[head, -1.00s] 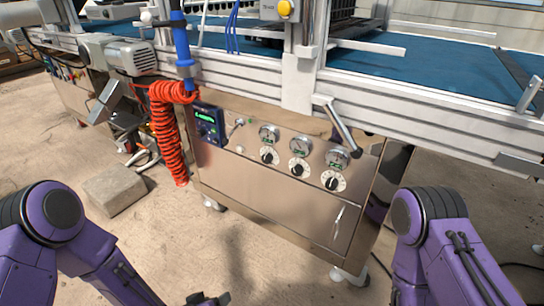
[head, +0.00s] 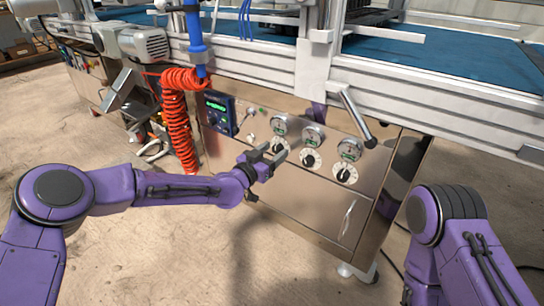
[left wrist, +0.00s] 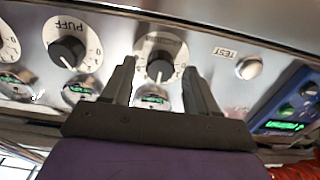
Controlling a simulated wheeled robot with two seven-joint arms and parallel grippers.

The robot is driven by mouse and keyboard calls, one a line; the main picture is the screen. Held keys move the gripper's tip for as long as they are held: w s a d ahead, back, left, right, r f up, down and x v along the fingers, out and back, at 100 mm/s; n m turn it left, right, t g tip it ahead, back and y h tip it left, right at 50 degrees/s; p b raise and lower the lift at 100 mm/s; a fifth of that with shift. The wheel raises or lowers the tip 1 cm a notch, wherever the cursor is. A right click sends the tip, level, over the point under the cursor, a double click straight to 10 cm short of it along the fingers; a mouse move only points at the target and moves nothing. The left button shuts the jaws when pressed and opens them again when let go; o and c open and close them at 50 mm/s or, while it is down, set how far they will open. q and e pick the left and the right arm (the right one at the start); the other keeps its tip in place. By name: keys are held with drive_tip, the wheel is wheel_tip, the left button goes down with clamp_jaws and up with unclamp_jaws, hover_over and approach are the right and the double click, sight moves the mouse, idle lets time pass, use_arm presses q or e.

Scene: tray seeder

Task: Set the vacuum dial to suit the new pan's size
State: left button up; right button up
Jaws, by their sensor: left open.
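A steel control panel (head: 300,205) carries a row of three white-faced dials with black knobs. My left gripper (head: 273,155) is open at the leftmost dial in the head view and partly covers it. The left wrist view is upside down. There the open fingers (left wrist: 159,68) stand on either side of that dial's knob (left wrist: 158,66), apart from it as far as I can tell. Its label (left wrist: 160,37) is too blurred to read. The middle dial (head: 309,159), labelled PUFF (left wrist: 68,25), and the right dial (head: 345,173) are uncovered. My right gripper is out of view.
Round gauges with green displays (head: 314,135) sit above the dials. A TEST button (left wrist: 249,68) and a blue controller (head: 217,113) are left of the dials in the head view. A red coiled hose (head: 178,125) hangs beside the panel. A lever (head: 357,118) juts out above the gauges.

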use_arm(q)
drive_tip(key=shift+w+d, duration=0.1)
drive_tip(key=shift+w, duration=0.05)
drive_tip(key=c, duration=1)
drive_tip(key=shift+c, duration=0.2)
drive_tip(key=shift+r+n, duration=0.1)
drive_tip(key=shift+n, duration=0.3)
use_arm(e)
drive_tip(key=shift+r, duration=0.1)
use_arm(q)
drive_tip(key=shift+w+n+p, duration=0.1)
drive_tip(key=shift+n+p, duration=0.4)
drive_tip(key=shift+n, duration=2)
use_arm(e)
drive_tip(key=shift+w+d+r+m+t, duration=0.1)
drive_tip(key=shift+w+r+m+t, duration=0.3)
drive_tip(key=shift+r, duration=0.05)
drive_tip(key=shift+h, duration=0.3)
use_arm(q)
drive_tip(key=o, duration=1)
drive_tip(key=shift+o, duration=0.2)
